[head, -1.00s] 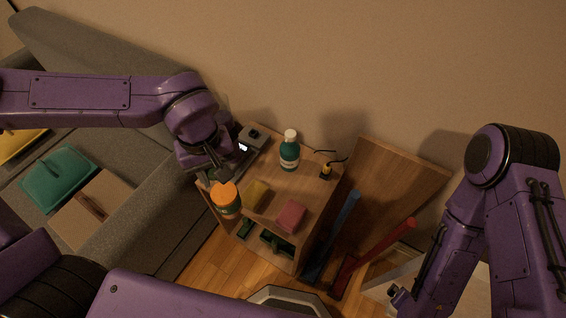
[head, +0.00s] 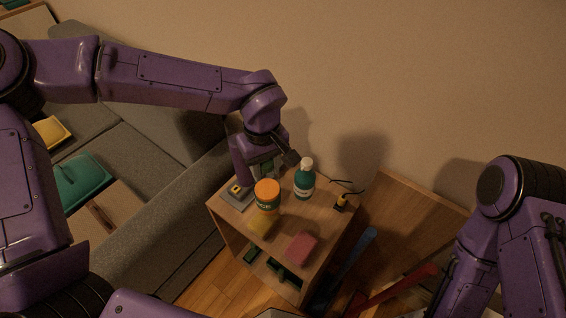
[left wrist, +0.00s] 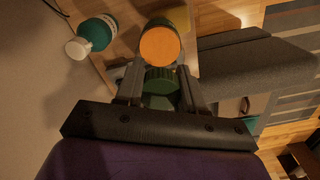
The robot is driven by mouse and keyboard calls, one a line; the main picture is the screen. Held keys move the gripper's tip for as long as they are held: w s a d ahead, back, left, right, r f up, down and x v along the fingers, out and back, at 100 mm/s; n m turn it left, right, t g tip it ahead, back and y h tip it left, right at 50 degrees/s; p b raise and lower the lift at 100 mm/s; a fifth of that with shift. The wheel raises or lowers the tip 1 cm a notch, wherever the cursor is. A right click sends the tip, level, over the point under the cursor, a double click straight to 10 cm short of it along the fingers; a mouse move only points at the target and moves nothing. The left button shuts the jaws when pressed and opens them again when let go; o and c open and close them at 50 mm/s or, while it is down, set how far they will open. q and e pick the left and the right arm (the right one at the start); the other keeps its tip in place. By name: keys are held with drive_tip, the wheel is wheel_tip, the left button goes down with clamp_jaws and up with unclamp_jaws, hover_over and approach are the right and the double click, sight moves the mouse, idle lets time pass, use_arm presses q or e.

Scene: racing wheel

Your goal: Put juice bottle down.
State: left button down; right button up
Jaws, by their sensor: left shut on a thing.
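The juice bottle (head: 267,196) has an orange cap and a dark green body with a pale label. In the head view it is upright over the left part of the wooden cabinet top (head: 325,218); whether its base touches the top is hidden. My left gripper (head: 268,168) is behind it, shut on it. In the left wrist view the orange cap (left wrist: 160,45) and green parts of the bottle show between the fingers (left wrist: 160,82). My right arm is at the right edge of the head view; its gripper is out of view.
A teal bottle with a white cap (head: 304,180) stands just right of the juice bottle. A yellow block (head: 263,223) and a pink block (head: 301,247) lie in front. A small grey device (head: 237,195) sits at the left corner. A yellow-black item (head: 342,202) is at the right.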

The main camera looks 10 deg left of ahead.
use_arm(q)
drive_tip(key=w+d, duration=0.3)
drive_tip(key=w, duration=0.4)
wheel_tip(320, 180, down, 7)
drive_tip(key=p, duration=0.1)
idle(0.4)
drive_tip(key=c, duration=0.7)
unclamp_jaws()
drive_tip(key=shift+f, duration=0.15)
